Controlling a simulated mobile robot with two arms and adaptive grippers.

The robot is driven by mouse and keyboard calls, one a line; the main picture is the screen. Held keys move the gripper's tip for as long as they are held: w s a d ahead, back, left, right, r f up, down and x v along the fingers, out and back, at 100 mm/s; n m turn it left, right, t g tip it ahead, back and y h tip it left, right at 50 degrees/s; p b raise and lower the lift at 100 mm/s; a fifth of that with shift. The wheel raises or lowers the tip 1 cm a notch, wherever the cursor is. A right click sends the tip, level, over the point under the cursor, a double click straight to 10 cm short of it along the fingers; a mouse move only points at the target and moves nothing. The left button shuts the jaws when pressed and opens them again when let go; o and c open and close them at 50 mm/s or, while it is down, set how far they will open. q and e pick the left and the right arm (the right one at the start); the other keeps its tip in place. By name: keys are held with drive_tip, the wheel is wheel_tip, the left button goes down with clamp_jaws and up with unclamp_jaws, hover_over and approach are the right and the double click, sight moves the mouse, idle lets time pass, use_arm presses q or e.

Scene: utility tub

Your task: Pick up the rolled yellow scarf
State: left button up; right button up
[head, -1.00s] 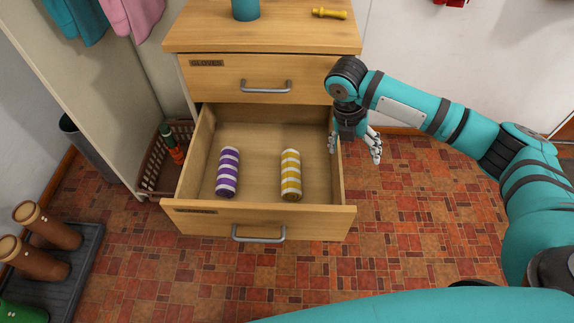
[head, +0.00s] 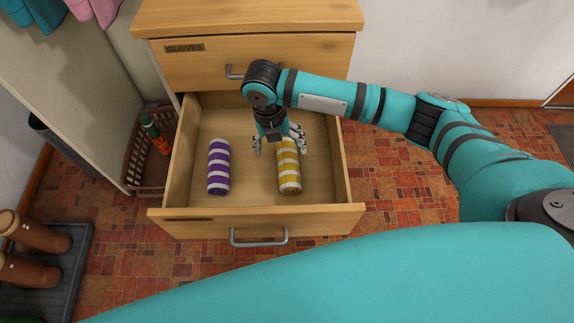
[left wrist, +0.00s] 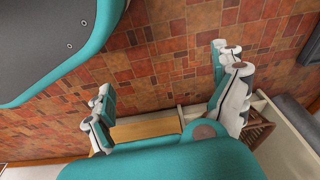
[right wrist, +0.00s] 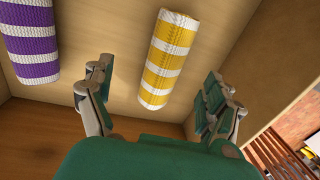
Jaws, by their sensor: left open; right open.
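The rolled yellow scarf (head: 289,172), striped yellow and white, lies in the open lower drawer (head: 252,196), right of its middle. My right gripper (head: 278,148) is open and empty over the drawer, at the scarf's far end, and hides a little of it. In the right wrist view the yellow scarf (right wrist: 167,60) lies beyond and between the spread fingers of the right gripper (right wrist: 160,100), with no visible contact. My left gripper (left wrist: 168,82) is open and empty above the tiled floor; it does not show in the head view.
A rolled purple and white scarf (head: 219,167) lies in the drawer left of the yellow one. The closed glove drawer (head: 200,66) is above, behind my right arm. A wicker basket (head: 150,165) stands left of the drawer, and boots (head: 35,236) on a tray at far left.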

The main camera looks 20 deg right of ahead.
sight(286, 158)
drive_tip(key=f, duration=0.2)
drive_tip(key=shift+d+f, duration=0.2)
drive_tip(key=shift+f, duration=0.15)
drive_tip(key=f, duration=0.1)
drive_tip(key=f+b, duration=0.1)
drive_tip(key=s+d+f, duration=0.1)
drive_tip(key=f, duration=0.1)
drive_tip(key=shift+s, duration=0.1)
drive_tip(key=shift+f, duration=0.5)
use_arm(q)
wheel_tip(286, 158, up, 6)
drive_tip(key=w, duration=0.2)
drive_tip(key=shift+w+d+f, duration=0.2)
drive_tip(key=shift+w, duration=0.05)
use_arm(e)
drive_tip(key=c, duration=1.4)
drive_tip(key=shift+r, duration=0.1)
